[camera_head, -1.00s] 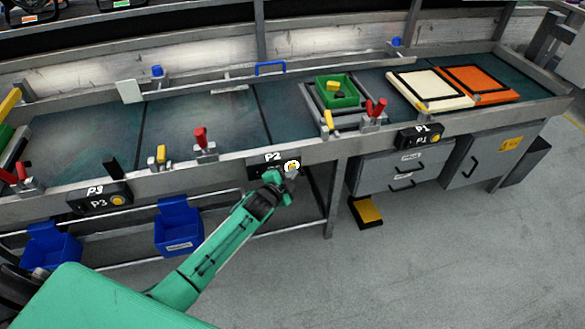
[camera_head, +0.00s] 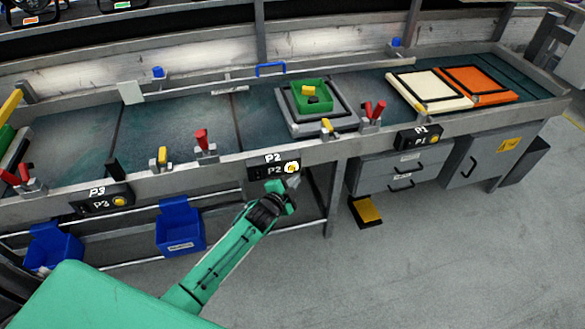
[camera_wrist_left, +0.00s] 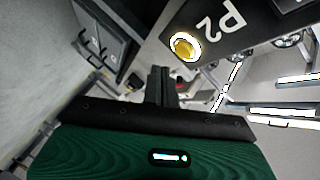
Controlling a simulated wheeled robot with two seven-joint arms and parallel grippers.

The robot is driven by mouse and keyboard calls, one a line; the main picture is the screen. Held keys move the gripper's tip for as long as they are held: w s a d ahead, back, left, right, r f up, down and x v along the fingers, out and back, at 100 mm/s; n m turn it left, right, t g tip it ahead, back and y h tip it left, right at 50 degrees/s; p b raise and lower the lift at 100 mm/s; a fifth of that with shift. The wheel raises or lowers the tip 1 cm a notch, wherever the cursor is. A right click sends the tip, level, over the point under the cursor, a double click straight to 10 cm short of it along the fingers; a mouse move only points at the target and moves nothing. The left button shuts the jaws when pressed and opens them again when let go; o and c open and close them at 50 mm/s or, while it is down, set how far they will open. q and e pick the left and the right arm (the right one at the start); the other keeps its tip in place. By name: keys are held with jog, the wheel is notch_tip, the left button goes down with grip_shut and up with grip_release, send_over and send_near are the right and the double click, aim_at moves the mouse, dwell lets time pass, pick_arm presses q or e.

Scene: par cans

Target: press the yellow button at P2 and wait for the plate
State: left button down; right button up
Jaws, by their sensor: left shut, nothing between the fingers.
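The P2 box (camera_head: 264,168) hangs on the front rail of the line. Its yellow button (camera_head: 292,168) has a bright white ring; the button (camera_wrist_left: 185,46) is also clear in the left wrist view. My left gripper (camera_head: 293,183) is shut and empty, just below the button and apart from it. In the left wrist view its closed fingers (camera_wrist_left: 162,78) point up, left of the button. The grey plate (camera_head: 341,124) carries a green tray (camera_head: 326,98) with a yellow and a dark item inside. It lies on the belt, up and right of P2. My right gripper is out of view.
A P1 box (camera_head: 419,139) is to the right and a P3 box (camera_head: 100,202) to the left. Red and yellow stop levers (camera_head: 202,138) line the rail. Cream (camera_head: 424,87) and orange (camera_head: 480,82) boards lie at right. Blue bins (camera_head: 180,228) hang below.

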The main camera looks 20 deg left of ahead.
pick_arm(q)
jog(key=s+d, duration=0.1)
jog(key=s+d+p, duration=0.1)
jog(key=s, duration=0.1)
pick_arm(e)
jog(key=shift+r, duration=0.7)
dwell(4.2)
